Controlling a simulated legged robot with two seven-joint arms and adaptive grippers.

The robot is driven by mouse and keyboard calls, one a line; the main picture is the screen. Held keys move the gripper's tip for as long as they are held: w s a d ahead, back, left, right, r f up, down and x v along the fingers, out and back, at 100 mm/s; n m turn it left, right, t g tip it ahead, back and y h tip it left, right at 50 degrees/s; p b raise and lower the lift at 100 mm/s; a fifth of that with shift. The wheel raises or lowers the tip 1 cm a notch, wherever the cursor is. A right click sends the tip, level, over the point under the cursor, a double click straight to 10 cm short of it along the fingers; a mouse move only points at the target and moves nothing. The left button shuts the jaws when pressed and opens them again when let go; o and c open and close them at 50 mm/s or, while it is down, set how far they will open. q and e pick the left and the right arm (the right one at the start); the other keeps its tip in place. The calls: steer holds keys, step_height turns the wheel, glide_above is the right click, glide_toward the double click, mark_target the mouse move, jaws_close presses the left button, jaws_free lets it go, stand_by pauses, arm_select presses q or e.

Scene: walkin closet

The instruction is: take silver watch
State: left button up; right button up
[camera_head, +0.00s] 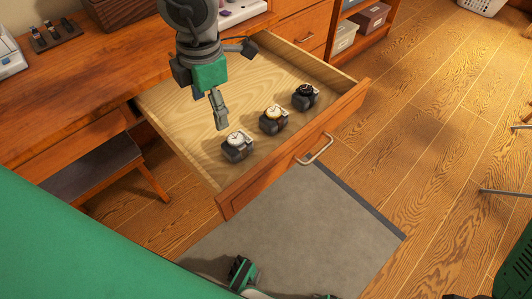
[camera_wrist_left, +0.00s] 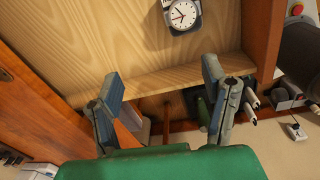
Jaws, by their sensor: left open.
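The silver watch (camera_head: 237,145), with a white face, sits on a dark cushion in the open drawer, nearest its left end. In the left wrist view, a white-faced watch (camera_wrist_left: 182,14) with a silver rim lies at the top edge, partly cut off. My left gripper (camera_head: 218,104) is above the drawer, beyond the silver watch, and looks apart from it. In the left wrist view its fingers (camera_wrist_left: 160,80) are spread with nothing between them.
A gold watch (camera_head: 273,117) and a black watch (camera_head: 306,94) stand in a row to the right of the silver one. The drawer front (camera_head: 290,155) has a metal handle. A stool (camera_head: 95,165) stands left. A grey mat (camera_head: 300,225) lies in front.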

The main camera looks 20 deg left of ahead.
mark_target(235, 138)
arm_select(q)
steer(key=shift+n+h, duration=0.5)
steer(key=shift+n, duration=0.3)
steer(key=d, duration=0.2)
steer(key=d+b, duration=0.1)
steer(key=d, duration=0.1)
steer(key=shift+w+r, duration=0.15)
steer(key=shift+w, duration=0.15)
steer(key=f+b, duration=0.3)
steer(key=f, duration=0.4)
steer(key=shift+a+f+b, duration=0.1)
steer(key=shift+a+b, duration=0.1)
steer(key=shift+b, duration=0.1)
steer(key=shift+f, duration=0.3)
steer(key=f+b, duration=0.2)
steer(key=f, duration=0.1)
steer(key=f+b, duration=0.1)
steer(key=f, duration=0.1)
steer(key=shift+w+d+b, duration=0.25)
steer(key=shift+d+b, duration=0.1)
steer(key=shift+d, duration=0.05)
steer(key=shift+a+r, duration=0.1)
arm_select(e)
step_height(235, 138, down, 9)
steer(key=d, duration=0.1)
steer(key=shift+d, duration=0.2)
